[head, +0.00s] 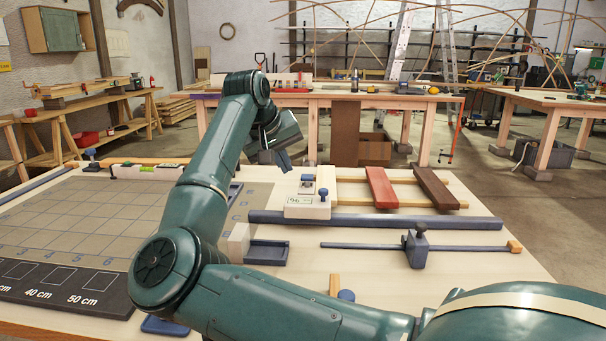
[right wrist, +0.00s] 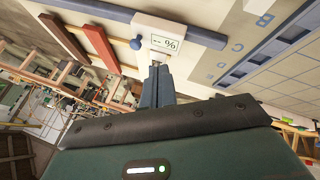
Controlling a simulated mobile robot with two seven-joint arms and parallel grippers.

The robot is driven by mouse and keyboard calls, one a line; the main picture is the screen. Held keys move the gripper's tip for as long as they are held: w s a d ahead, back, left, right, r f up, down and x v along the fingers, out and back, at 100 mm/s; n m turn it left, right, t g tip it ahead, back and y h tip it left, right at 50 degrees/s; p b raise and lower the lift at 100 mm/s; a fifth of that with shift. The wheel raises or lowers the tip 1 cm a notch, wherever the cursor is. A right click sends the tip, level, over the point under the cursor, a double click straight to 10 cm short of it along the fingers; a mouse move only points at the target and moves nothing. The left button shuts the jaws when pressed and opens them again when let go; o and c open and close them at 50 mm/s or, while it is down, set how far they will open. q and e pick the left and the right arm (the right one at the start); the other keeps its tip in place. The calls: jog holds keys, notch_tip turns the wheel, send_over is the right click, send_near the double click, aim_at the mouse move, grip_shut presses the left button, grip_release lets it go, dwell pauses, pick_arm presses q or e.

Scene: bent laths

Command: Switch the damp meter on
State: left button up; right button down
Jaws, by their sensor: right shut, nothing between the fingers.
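The damp meter (head: 307,208) is a white box with a pale display and stands on the table right of the grid board. In the right wrist view the meter (right wrist: 174,27) shows a percent sign on its display, with what look like dashes beside it. A blue knob (head: 324,195) sits by the meter; it also shows in the right wrist view (right wrist: 136,43). My right gripper (head: 284,161) is shut and empty, above and behind the meter in the head view. Its closed fingers (right wrist: 157,72) point toward the meter, apparently without touching it. My left gripper is out of view.
A red lath (head: 381,187) and a dark brown lath (head: 436,187) lie across pale strips to the right. A long blue bar (head: 400,221) lies in front. A blue clamp (head: 416,247) and a small blue tray (head: 267,253) are nearer. Bare tabletop lies between them.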

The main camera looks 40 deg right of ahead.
send_near(312, 205)
jog(key=w+d+f, duration=0.1)
jog(key=w+f, duration=0.1)
jog(key=w, duration=0.1)
jog(key=d, duration=0.2)
jog(key=s+d, duration=0.1)
jog(key=shift+d+f, duration=0.2)
jog(key=shift+f, duration=0.2)
jog(key=shift+s+d+f, duration=0.1)
jog(key=shift+s+d, duration=0.1)
jog(key=shift+d, duration=0.25)
